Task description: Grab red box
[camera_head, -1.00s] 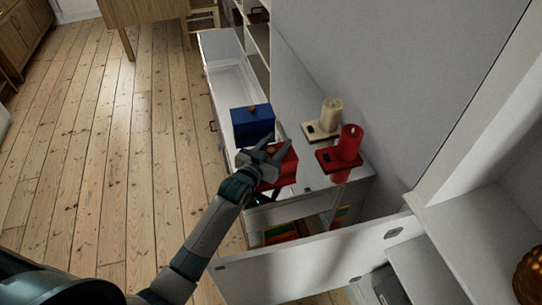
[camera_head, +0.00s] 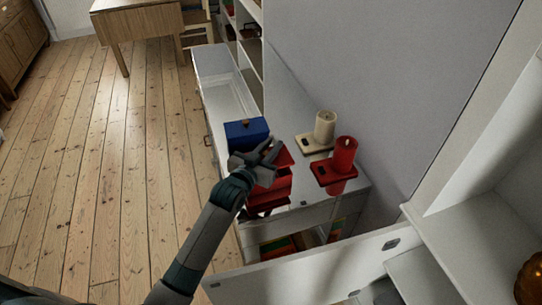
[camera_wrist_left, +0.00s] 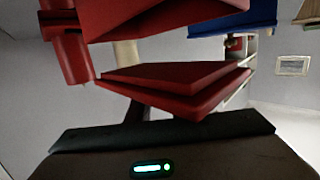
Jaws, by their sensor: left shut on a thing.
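The red box (camera_head: 277,187) is at the near end of the white cabinet, beside the open drawer. My left gripper (camera_head: 266,160) is shut on its upper part in the head view, and its fingers hide some of it. In the left wrist view, a red lid-like slab (camera_wrist_left: 175,88) sits close to my gripper. A gap separates it from a larger red part (camera_wrist_left: 150,12). I cannot tell whether the box's underside touches the cabinet. My right gripper is not in view.
A blue box (camera_head: 246,134) is just behind the red one. An open white door (camera_head: 310,268) is in front. The floor (camera_head: 85,165) at left is clear.

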